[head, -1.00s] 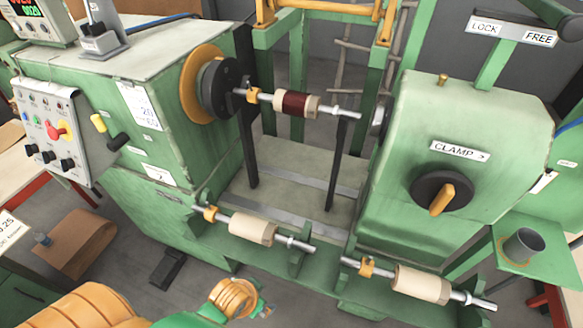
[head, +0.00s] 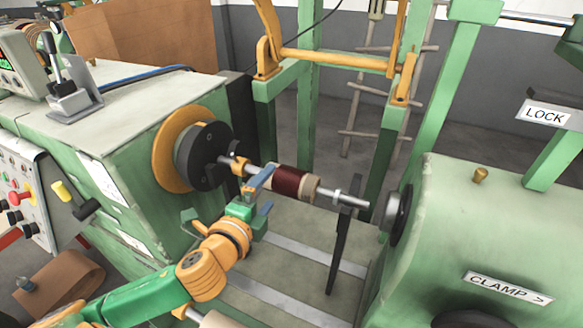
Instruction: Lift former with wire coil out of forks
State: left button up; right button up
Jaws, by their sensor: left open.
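The former with wire coil (head: 289,182), a cream former with a dark red winding, sits on a metal shaft (head: 355,201) in the head view. The right black fork (head: 338,255) stands upright under the shaft's right part; the left fork is hidden behind my left arm. My left gripper (head: 262,192) is open at the former's left end, with its blue fingers to either side of the shaft or former. I cannot tell whether they touch it. The shaft's right end is apart from the tailstock face (head: 398,214). My right gripper is not in view.
The green headstock with its black chuck (head: 203,155) and orange disc stands left of the shaft. The green tailstock (head: 455,235) with a CLAMP label stands right. An orange bar (head: 335,58) on green posts crosses behind. A pale former (head: 218,319) shows at the bottom edge.

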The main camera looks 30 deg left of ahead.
aim_at(273, 185)
pick_arm(q)
jog(key=shift+s+d+r+b, duration=0.2)
jog(key=shift+s+b, duration=0.25)
jog(key=shift+b, duration=0.6)
jog(key=p+x, duration=0.1)
jog(key=x, duration=0.4)
jog(key=shift+w+d, duration=0.1)
jog(key=shift+w, duration=0.05)
jog(key=shift+w+f, duration=0.1)
jog(key=shift+w, duration=0.15)
jog(key=shift+s, duration=0.3)
jog(key=shift+c, duration=0.4)
jog(key=shift+s, duration=0.1)
jog(key=c, duration=0.4)
jog(key=shift+r, duration=0.25)
grip_shut()
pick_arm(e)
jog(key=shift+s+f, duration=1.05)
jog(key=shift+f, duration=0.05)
